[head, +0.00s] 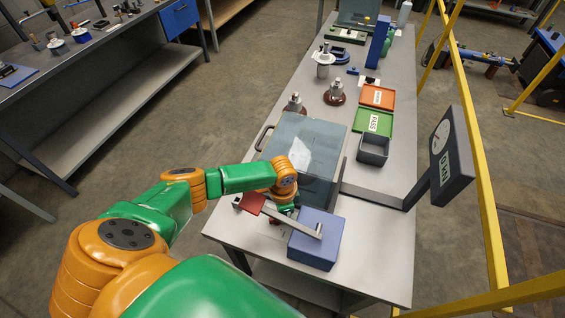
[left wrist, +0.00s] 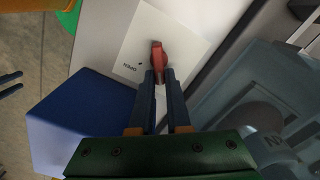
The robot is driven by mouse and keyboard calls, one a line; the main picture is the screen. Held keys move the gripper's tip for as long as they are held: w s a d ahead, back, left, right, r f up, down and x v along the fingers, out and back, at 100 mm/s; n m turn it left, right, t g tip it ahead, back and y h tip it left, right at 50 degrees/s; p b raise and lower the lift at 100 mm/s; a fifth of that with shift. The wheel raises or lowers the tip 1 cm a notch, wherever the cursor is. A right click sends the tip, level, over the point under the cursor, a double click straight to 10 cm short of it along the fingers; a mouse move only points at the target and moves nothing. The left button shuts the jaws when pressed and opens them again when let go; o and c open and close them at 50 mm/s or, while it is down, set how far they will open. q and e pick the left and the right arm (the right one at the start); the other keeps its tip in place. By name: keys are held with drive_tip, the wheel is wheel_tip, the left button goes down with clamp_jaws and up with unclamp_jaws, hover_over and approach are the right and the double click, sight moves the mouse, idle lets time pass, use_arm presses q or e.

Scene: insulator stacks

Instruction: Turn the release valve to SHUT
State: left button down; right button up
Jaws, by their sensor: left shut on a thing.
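The release valve's red handle (left wrist: 158,52) stands on a white label plate (left wrist: 185,35) in the left wrist view. The word OPEN is readable upside down on the plate; I cannot make out SHUT. My left gripper (left wrist: 159,78) has its two dark fingers closed on the handle. In the head view my left gripper (head: 284,208) is low over the table's near end, beside the blue box (head: 316,240). A grey lever (head: 285,216) with a red grip (head: 248,203) crosses in front of it and hides the valve. My right gripper is not in view.
A translucent lidded chamber (head: 308,135) stands just behind the gripper. A dial display (head: 450,160) on a bracket is at the right. A green PASS tray (head: 373,122), an orange tray (head: 377,96) and a grey bin (head: 372,150) lie further back. The table's near right corner is clear.

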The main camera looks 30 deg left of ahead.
use_arm(q)
drive_tip(key=shift+n, duration=0.4)
drive_tip(key=c, duration=0.9)
unclamp_jaws()
